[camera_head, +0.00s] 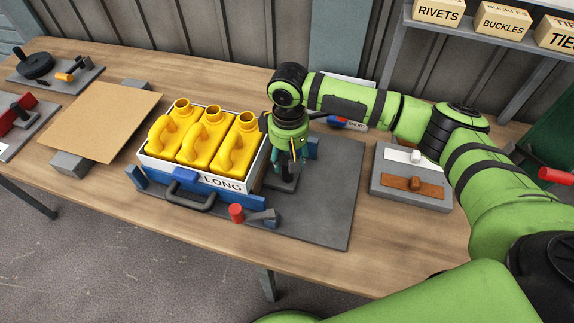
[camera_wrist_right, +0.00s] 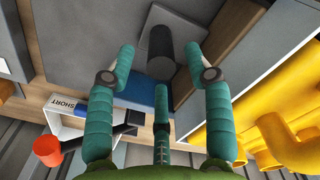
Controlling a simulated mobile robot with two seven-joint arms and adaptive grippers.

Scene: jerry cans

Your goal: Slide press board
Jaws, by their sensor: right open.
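My right gripper (camera_head: 292,165) points down just right of the white LONG crate (camera_head: 222,183), over the grey board (camera_head: 325,210). In the right wrist view its teal fingers (camera_wrist_right: 160,85) are spread and empty. A dark upright post (camera_wrist_right: 160,48) on a grey plate stands between and beyond them. In the head view the fingers hide most of this post. A blue panel (camera_head: 215,194) with a dark handle (camera_head: 190,195) runs along the crate's front. I cannot tell for sure which piece is the press board. My left gripper is not in view.
Yellow jerry cans (camera_head: 211,135) stand in the LONG crate. A red-tipped lever (camera_head: 237,213) lies near the grey board's front. A tan board (camera_head: 100,118) rests on grey blocks at left. A grey tray (camera_head: 411,184) stands at right. The grey board's right part is bare.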

